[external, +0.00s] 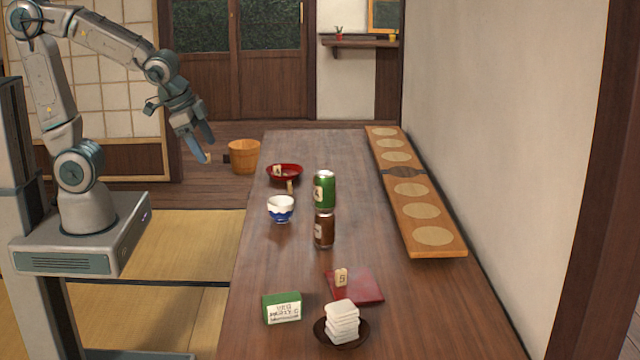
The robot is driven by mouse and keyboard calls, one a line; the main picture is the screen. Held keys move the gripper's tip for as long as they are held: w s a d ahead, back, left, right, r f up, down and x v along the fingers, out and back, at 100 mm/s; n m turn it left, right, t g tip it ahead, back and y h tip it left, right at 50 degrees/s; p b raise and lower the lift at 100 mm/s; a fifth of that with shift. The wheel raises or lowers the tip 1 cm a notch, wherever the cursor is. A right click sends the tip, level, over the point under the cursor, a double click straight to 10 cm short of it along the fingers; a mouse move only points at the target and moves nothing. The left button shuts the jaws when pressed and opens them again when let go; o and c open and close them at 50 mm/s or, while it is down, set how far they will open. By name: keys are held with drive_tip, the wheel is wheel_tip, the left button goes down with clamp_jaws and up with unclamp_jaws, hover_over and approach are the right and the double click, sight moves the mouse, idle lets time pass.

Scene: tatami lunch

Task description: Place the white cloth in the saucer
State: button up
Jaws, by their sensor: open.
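A white folded cloth (342,320), looking like a stack of several layers, lies on a dark brown round saucer (320,336) at the near end of the table. The saucer's rim shows around the cloth. My gripper (208,152) is open and empty, up in the air left of the table's far end, far from the cloth and saucer. Its fingers point down and to the right.
On the table (250,300) stand a green can (324,188), a brown can (324,230), a blue-white bowl (280,208), a red dish (285,178), a green box (282,307) and a flat red piece (362,290) with a number tag. A long wooden board (412,190) lies along the wall.

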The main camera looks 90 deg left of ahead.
drive_tip(key=s+d+n+g+h, duration=0.1)
drive_tip(key=s, duration=0.8)
drive_tip(key=shift+d+f+g+h, duration=0.15)
drive_tip(key=shift+d+g+h, duration=0.15)
drive_tip(key=shift+w, duration=0.1)
idle(0.4)
